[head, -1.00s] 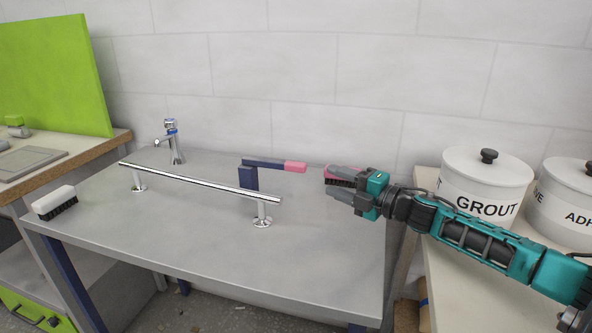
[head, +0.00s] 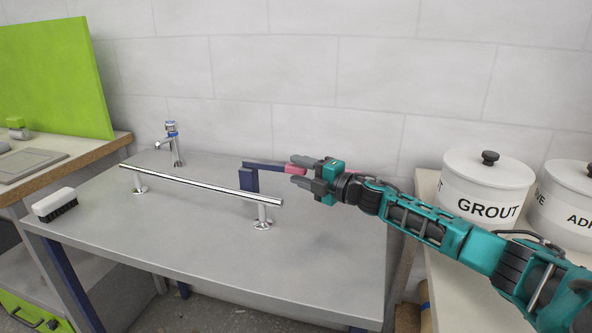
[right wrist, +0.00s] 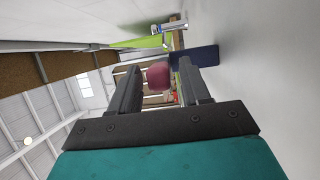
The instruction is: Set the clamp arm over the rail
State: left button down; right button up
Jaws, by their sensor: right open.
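The clamp arm (head: 262,165) is a dark blue bar with a pink end, lying level from the top of a dark blue post (head: 248,180) behind the rail's right end. The chrome rail (head: 195,182) stands on two posts on the grey bench; the clamp arm is apart from it, on its far side. My right gripper (head: 294,170) is open, its fingers on either side of the pink end. In the right wrist view the pink end (right wrist: 158,75) shows between the fingers, with the blue part (right wrist: 203,57) beyond. My left gripper is not in view.
A chrome tap (head: 174,148) stands at the back of the bench (head: 190,240). A black-bristled brush (head: 55,205) lies at its left edge. White canisters (head: 482,187) stand at right. The bench front is clear.

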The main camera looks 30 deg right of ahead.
jog(key=shift+x, duration=0.8)
jog(key=shift+c, duration=0.4)
grip_shut()
